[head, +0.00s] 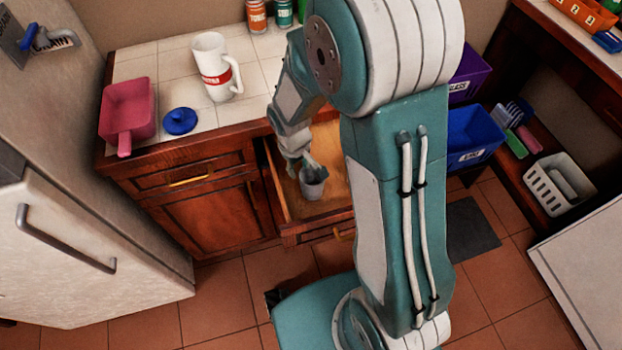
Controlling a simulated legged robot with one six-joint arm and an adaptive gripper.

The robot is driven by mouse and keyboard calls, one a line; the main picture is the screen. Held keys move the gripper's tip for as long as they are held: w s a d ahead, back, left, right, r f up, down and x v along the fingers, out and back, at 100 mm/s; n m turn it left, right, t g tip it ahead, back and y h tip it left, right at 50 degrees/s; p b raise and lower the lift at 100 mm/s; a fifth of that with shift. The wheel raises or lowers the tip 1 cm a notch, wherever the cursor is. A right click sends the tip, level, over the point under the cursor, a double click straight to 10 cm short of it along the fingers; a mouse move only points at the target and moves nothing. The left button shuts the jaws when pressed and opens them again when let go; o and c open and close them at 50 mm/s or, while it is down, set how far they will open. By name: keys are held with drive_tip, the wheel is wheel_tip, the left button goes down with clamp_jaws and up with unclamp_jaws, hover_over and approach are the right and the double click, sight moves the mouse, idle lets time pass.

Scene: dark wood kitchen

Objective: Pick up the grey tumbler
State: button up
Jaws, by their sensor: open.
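The grey tumbler (313,186) stands inside an open wooden drawer (335,203) below the counter. My gripper (309,167) is open and reaches down into the drawer at the tumbler's top. One finger shows at the tumbler's rim. I cannot tell whether the fingers touch it or how far they reach inside or around it. My arm covers the right part of the drawer.
On the tiled counter (143,66) are a white mug (211,62), a pink scoop (127,108), a blue lid (180,121) and cans at the back. A white fridge (75,255) is at left. Blue (470,140) and purple bins are at right.

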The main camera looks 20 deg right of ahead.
sight(302, 187)
drive_tip(key=f, duration=0.8)
drive_tip(key=shift+d+f, duration=0.25)
drive_tip(key=shift+f, duration=0.15)
clamp_jaws()
